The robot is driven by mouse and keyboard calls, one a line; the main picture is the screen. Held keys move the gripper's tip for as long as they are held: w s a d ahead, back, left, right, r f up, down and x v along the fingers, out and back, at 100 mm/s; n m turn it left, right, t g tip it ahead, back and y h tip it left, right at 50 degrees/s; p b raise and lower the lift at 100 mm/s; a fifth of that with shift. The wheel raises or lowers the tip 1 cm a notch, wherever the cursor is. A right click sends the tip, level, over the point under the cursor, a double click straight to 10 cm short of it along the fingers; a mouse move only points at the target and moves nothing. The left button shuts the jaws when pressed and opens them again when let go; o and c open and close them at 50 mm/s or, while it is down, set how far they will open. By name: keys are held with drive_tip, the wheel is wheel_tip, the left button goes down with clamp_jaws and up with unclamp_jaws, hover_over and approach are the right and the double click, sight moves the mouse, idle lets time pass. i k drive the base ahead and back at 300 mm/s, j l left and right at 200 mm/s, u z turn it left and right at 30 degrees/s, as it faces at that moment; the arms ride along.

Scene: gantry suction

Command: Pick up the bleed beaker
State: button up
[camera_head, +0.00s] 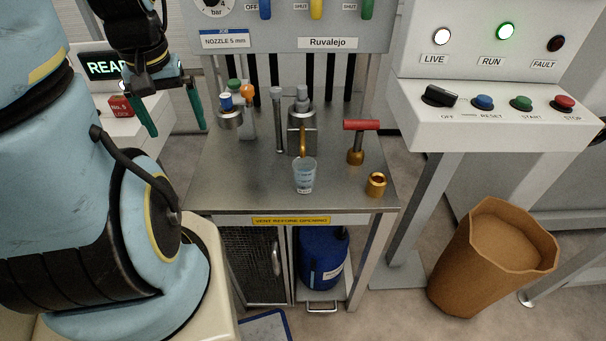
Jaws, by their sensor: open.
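The bleed beaker (304,177) is a small clear cup with pale bluish contents. It stands upright near the front middle of the steel table (250,190), just below a brass spout (303,141). My gripper (172,113) is at the upper left, left of the table and well apart from the beaker. Its two green fingers are spread with nothing between them.
A red-handled brass tool (357,142) and a brass fitting (376,184) stand right of the beaker. A metal post (278,122) and a holder with bottles (230,117) stand left. A control panel (497,110) and brown bin (490,258) are at right. The table's front left is clear.

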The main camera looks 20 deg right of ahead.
sight(304, 169)
drive_tip(key=k+u, duration=0.3)
drive_tip(key=k+j+u, duration=0.25)
drive_tip(key=k+l+u, duration=0.15)
drive_tip(key=u, duration=0.3)
drive_tip(key=k+l+u, duration=0.2)
drive_tip(key=l+u, duration=0.25)
drive_tip(key=k+u, duration=0.2)
drive_tip(key=u, duration=0.3)
drive_tip(key=k+l, duration=0.2)
drive_tip(key=k, duration=0.25)
drive_tip(key=k+l, duration=0.2)
drive_tip(key=k, duration=0.2)
